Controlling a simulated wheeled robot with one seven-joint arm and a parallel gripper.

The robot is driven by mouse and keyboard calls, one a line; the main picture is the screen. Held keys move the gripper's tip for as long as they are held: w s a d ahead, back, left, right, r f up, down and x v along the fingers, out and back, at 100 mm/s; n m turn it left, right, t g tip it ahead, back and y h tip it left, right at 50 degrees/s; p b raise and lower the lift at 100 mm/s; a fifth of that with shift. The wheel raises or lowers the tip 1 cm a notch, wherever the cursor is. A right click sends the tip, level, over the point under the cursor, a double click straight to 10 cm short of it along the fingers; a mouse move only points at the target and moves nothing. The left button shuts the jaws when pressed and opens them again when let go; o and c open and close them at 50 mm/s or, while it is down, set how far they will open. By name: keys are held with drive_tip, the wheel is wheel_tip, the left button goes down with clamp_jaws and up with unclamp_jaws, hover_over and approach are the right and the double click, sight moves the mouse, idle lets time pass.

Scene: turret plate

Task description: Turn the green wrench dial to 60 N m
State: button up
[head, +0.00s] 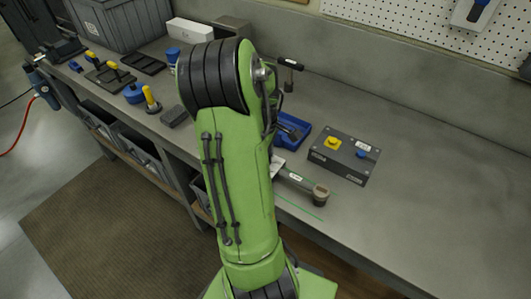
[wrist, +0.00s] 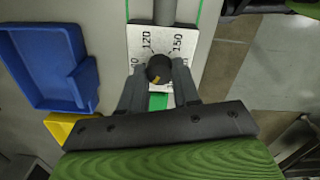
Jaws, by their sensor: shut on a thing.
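The dial knob (wrist: 158,66), dark and round with an orange mark, sits on a white scale plate (wrist: 138,36) in the wrist view. The plate shows 120 at upper left, 150 at upper right and a partly covered number at left. The orange mark is on the knob's lower side, slightly left. My gripper (wrist: 159,76) is shut on the knob, one finger each side, covering the lower scale. A green patch (wrist: 158,101) shows below the knob. In the head view, the wrench's grey body (head: 300,183) sticks out right of my arm; the dial and gripper are hidden.
A blue tray (head: 299,130) lies behind the wrench and also shows in the wrist view (wrist: 45,70). A dark box (head: 344,154) with yellow and blue knobs stands to its right. The bench's right side is clear.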

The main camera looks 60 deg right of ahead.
idle(0.3)
drive_tip(key=o, duration=1.1)
drive_tip(key=shift+c, duration=0.2)
wheel_tip(320, 180, up, 16)
drive_tip(key=p, duration=0.3)
drive_tip(key=shift+w, duration=0.4)
drive_tip(key=shift+f, duration=0.1)
